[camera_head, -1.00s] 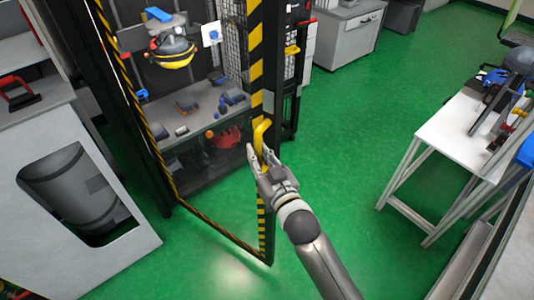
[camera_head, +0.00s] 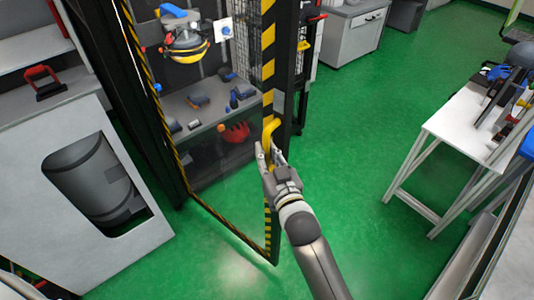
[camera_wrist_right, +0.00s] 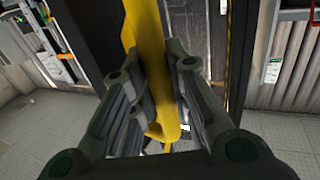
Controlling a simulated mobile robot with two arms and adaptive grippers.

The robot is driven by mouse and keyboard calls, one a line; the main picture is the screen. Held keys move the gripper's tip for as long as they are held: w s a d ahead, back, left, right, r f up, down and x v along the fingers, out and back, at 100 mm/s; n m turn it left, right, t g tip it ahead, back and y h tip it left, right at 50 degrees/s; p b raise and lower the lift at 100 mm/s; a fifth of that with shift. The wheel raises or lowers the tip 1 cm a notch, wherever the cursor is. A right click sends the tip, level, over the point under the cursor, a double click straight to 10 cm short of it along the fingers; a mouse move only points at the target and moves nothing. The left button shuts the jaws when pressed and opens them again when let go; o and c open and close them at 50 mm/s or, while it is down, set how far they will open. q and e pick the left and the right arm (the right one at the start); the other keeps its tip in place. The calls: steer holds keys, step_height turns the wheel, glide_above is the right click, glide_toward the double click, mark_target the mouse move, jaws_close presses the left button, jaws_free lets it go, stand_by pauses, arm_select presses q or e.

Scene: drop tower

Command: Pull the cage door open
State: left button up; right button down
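The cage door (camera_head: 232,228) is a clear panel with a black and yellow striped edge. It stands ajar, its free edge swung out from the cage (camera_head: 288,90) toward me. Its yellow handle (camera_head: 270,128) is on the striped free edge. My right gripper (camera_head: 271,157) is at the handle, with one finger on each side. In the right wrist view the handle (camera_wrist_right: 148,50) runs between the fingers (camera_wrist_right: 158,95), which look closed on it; their pads partly hide it. My left gripper is not in view.
A shelf with several tools and a hanging mask (camera_head: 187,45) is inside the cage. A white bench (camera_head: 455,125) with equipment stands at the right. A grey cabinet with a dark cylinder (camera_head: 95,180) stands at the left. The green floor between door and bench is clear.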

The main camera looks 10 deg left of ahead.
steer(key=c, duration=1.4)
jaws_free()
steer(key=shift+a, duration=0.15)
steer(key=shift+o, duration=0.2)
steer(key=shift+s+d, duration=0.45)
steer(key=shift+s, duration=0.1)
steer(key=v, duration=1)
steer(key=shift+s+d, duration=0.15)
steer(key=shift+s, duration=0.15)
